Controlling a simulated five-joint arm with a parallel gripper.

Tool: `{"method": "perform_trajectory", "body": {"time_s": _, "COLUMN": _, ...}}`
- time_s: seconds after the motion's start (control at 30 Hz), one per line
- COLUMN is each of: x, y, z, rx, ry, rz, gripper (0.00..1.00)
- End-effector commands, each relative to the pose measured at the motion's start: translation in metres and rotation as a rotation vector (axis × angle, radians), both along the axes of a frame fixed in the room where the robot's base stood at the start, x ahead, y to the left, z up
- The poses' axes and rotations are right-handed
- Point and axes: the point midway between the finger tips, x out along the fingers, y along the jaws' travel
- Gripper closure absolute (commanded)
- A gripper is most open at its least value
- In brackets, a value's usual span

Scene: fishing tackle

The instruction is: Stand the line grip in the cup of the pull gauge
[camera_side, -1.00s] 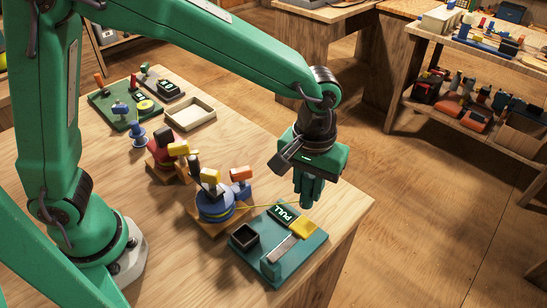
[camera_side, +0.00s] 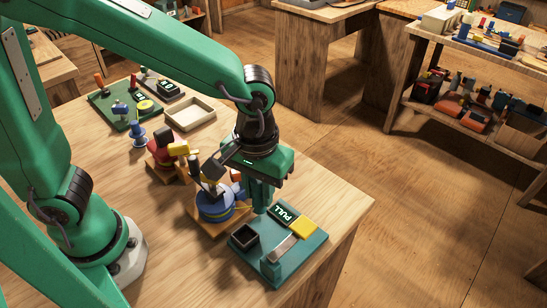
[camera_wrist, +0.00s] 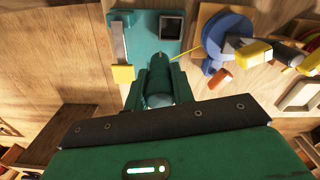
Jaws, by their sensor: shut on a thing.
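The pull gauge is a teal base (camera_side: 309,243) at the table's front right, with a PULL display (camera_side: 284,215), a yellow block (camera_side: 303,227) and a dark square open cup (camera_side: 244,237). In the wrist view the cup (camera_wrist: 171,27) looks empty. My gripper (camera_side: 262,207) is shut on the line grip, which the fingers almost wholly hide. In the side view it hangs behind the cup, beside the display. In the wrist view the fingertips (camera_wrist: 160,66) are below the cup, apart from it. A thin yellow line (camera_wrist: 184,52) runs from the fingertips toward the blue reel.
The blue reel (camera_side: 212,208) on its wooden block stands close left of my gripper, with an orange knob (camera_wrist: 220,79). A red reel (camera_side: 160,154), a blue spool (camera_side: 138,135), a shallow wooden tray (camera_side: 190,114) and a green board (camera_side: 107,115) lie farther back.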

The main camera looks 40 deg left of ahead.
Motion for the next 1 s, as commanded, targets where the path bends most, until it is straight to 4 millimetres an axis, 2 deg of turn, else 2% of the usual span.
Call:
{"method": "perform_trajectory", "body": {"time_s": 0.1, "x": -0.015, "y": 0.010, "z": 0.000, "rx": -0.001, "ry": -0.001, "rz": 0.000, "gripper": 1.00}}
{"method": "perform_trajectory", "body": {"time_s": 0.3, "x": -0.027, "y": 0.018, "z": -0.001, "rx": -0.001, "ry": -0.001, "rz": 0.000, "gripper": 1.00}}
{"method": "perform_trajectory", "body": {"time_s": 1.0, "x": -0.029, "y": 0.019, "z": -0.006, "rx": 0.001, "ry": 0.000, "rz": 0.000, "gripper": 1.00}}
